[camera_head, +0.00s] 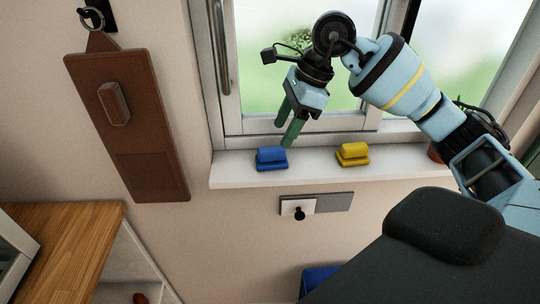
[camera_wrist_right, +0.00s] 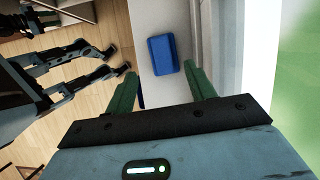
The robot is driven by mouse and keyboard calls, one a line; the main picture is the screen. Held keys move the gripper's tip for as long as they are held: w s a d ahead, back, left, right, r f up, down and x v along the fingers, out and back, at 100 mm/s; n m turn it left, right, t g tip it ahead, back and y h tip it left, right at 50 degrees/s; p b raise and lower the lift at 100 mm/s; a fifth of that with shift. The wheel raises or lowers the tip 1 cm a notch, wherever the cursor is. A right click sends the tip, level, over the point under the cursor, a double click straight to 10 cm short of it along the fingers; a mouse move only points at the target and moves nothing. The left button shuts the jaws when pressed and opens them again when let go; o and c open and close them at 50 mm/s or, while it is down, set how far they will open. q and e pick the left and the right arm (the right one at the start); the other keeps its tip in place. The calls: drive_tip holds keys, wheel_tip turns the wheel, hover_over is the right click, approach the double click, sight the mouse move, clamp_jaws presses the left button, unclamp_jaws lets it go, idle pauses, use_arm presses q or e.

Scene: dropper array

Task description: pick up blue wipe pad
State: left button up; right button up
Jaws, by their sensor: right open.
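The blue wipe pad (camera_head: 271,158) sits on the white windowsill (camera_head: 228,174), left of a yellow pad (camera_head: 353,154). My right gripper (camera_head: 287,133) is above the sill, with its green fingers pointing down toward the blue pad. In the right wrist view the blue pad (camera_wrist_right: 162,55) lies beyond the fingertips, roughly between their lines. My right gripper (camera_wrist_right: 160,78) is open and empty, apart from the pad. My left gripper is not seen in the head view.
The window frame (camera_head: 232,125) rises right behind the sill. A brown board (camera_head: 150,150) hangs on the wall at left. A hook plate (camera_head: 298,206) is on the wall below the sill. A wooden-topped cabinet (camera_head: 60,235) stands at lower left.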

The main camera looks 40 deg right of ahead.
sight(272, 149)
drive_tip(key=shift+x, duration=1.05)
drive_tip(key=shift+w+p+x, duration=0.1)
drive_tip(key=shift+p+x, duration=0.05)
drive_tip(key=shift+x, duration=1.15)
drive_tip(key=shift+w+p+x, duration=0.15)
drive_tip(key=shift+x, duration=1.1)
drive_tip(key=shift+r, duration=0.1)
drive_tip(key=c, duration=0.7)
drive_tip(key=shift+c, duration=0.2)
drive_tip(key=shift+r, duration=0.1)
wheel_tip(272, 149, up, 4)
drive_tip(key=shift+f, duration=0.2)
drive_tip(key=s+a, duration=0.3)
drive_tip(key=s, duration=0.4)
drive_tip(key=s+a+r+b, duration=0.1)
drive_tip(key=s+a, duration=0.2)
drive_tip(key=s, duration=0.4)
drive_tip(key=shift+s+a, duration=0.2)
drive_tip(key=shift+s, duration=0.2)
